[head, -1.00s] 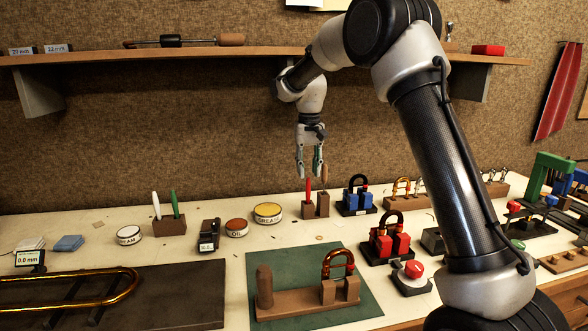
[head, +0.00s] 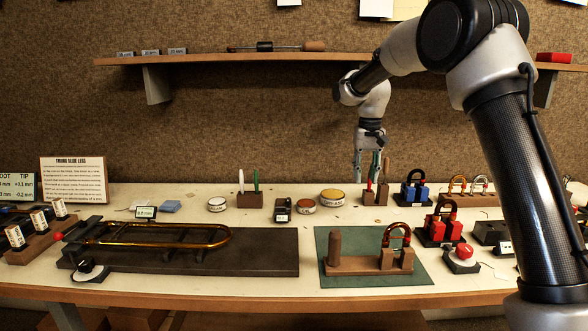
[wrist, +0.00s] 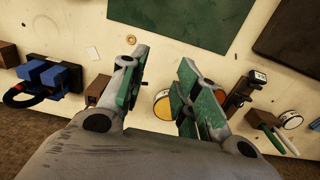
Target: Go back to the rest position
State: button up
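My gripper (head: 367,172) hangs down over the back of the bench, in front of the brown wall. The gripper is empty. No rest position is marked in view.
The shelf (head: 215,59) runs behind my arm. A grease tin (head: 333,199) stands left. A brass slide (head: 160,236) lies on a dark board (head: 262,252) at left.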

jog(key=s+d+r+t, duration=0.1)
jog(key=s+d, duration=0.4)
jog(key=s, duration=0.8)
jog(key=s+d+r+t, duration=0.2)
jog(key=s+d+r, duration=0.1)
jog(key=s, duration=1.1)
jog(key=s+d+r+t, duration=0.1)
jog(key=s+d, duration=0.5)
jog(key=s, duration=0.7)
jog(key=shift+s+d+r, duration=0.25)
jog(key=shift+d+r, duration=0.1)
jog(key=shift+r, duration=0.3)
